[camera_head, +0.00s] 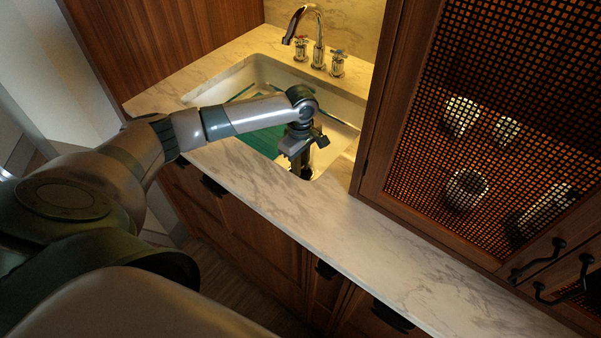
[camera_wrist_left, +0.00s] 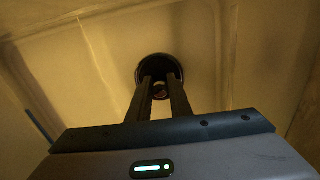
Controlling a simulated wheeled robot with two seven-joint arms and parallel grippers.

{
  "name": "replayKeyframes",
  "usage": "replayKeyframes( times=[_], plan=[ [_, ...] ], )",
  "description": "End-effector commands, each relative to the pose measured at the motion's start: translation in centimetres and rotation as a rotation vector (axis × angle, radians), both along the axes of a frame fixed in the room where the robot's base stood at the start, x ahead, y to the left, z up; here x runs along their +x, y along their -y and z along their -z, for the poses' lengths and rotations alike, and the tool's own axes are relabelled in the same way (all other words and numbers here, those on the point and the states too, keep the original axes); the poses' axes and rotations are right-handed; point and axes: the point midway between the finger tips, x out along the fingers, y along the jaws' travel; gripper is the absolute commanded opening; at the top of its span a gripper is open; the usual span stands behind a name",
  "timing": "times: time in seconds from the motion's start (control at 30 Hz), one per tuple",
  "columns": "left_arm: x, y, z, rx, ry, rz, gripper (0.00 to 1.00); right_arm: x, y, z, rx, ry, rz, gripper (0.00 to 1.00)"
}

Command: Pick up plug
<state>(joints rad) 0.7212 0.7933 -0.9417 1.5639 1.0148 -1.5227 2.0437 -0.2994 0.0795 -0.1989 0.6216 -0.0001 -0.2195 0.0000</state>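The dark round plug (camera_wrist_left: 158,66) sits at the drain in the sink floor in the left wrist view. A small, lighter round part (camera_wrist_left: 159,88) shows low between my fingertips. My left gripper (camera_wrist_left: 160,84) points down at it, its two dark fingers a narrow gap apart. Whether the fingertips touch the part is too dark to tell. In the head view my left gripper (camera_head: 304,172) reaches down into the near right part of the sink (camera_head: 345,132), and the plug is hidden there. My right gripper is not in view.
A chrome faucet (camera_head: 319,45) with two handles stands behind the sink. A teal-green area (camera_head: 262,138) shows inside the sink, left of the gripper. A mesh-fronted cabinet (camera_head: 430,130) rises close on the right. The marble counter (camera_head: 365,245) in front is clear.

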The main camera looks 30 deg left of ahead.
Motion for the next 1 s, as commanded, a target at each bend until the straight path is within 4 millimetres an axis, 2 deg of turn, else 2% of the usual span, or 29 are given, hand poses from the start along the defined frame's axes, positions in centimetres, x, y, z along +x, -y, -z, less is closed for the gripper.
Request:
replayKeyframes(
  times=[0.3,0.47,0.83,1.0],
  plan=[
    [0.0,0.0,-0.1,0.0,0.0,0.0,0.0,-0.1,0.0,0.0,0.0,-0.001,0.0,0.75],
    [0.1,0.0,-1.0,0.0,0.0,0.0,0.0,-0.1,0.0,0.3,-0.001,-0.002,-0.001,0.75],
    [0.1,0.0,-6.6,-0.001,0.004,-0.001,0.0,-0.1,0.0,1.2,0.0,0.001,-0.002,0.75],
    [0.1,0.0,-8.9,-0.001,0.002,0.0,0.0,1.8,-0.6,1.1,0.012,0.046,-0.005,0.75]
  ],
)
